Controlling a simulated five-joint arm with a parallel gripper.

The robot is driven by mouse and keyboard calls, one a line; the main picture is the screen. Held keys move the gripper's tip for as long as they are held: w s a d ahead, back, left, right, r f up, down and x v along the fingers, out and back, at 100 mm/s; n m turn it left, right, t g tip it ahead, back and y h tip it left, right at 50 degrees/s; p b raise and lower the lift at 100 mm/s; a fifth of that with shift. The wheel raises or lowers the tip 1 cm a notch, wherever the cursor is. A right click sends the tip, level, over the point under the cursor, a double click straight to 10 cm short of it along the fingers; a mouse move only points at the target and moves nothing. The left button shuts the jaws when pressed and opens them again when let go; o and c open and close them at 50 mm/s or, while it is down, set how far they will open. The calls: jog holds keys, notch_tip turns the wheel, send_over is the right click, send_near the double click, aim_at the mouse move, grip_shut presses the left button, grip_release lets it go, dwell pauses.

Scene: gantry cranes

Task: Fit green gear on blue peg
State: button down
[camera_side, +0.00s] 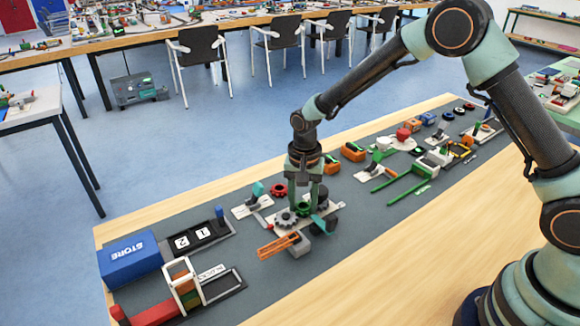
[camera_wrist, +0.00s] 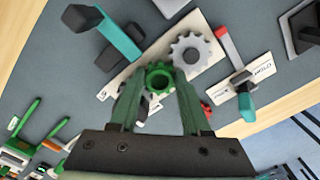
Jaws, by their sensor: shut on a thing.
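The green gear (camera_wrist: 159,77) is between my two fingertips in the wrist view, and it also shows low between the fingers in the side view (camera_side: 303,209). My gripper (camera_side: 304,203) points down and is shut on the green gear over the pale gear plate. A light grey gear (camera_wrist: 190,52) sits on that plate beside the green gear, close to its teeth; it also shows in the side view (camera_side: 286,217). A dark gear (camera_side: 323,196) is on the other side, partly hidden by a finger. The blue peg is not visible. I cannot tell whether the green gear is around it.
A teal bar with dark blocks (camera_wrist: 119,42) lies near the plate. A red gear (camera_side: 279,190) and a small plate with a teal part (camera_side: 257,190) stand behind. An orange part (camera_side: 280,244) is in front. The blue STORE box (camera_side: 131,258) is at the left.

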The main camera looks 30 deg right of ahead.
aim_at(303, 210)
jog(key=shift+f, duration=0.3)
jog(key=c, duration=0.6)
grip_release()
jog(key=shift+c, duration=0.2)
jog(key=s+d+r+n+t, duration=0.1)
jog(key=s+d+r+n, duration=0.15)
jog(key=r, duration=0.85)
jog(key=s+d+r+n+t, duration=0.1)
jog(key=s+d+r, duration=0.15)
jog(key=r, duration=0.75)
jog(key=s+d+r+n+t, duration=0.1)
jog(key=s+d+n, duration=0.1)
jog(key=s, duration=0.3)
jog(key=s+d+r+n+t, duration=0.2)
jog(key=s+d+n, duration=0.1)
jog(key=s, duration=0.3)
jog(key=shift+s+t, duration=0.3)
jog(key=shift+d+n, duration=0.1)
jog(key=shift+n, duration=0.15)
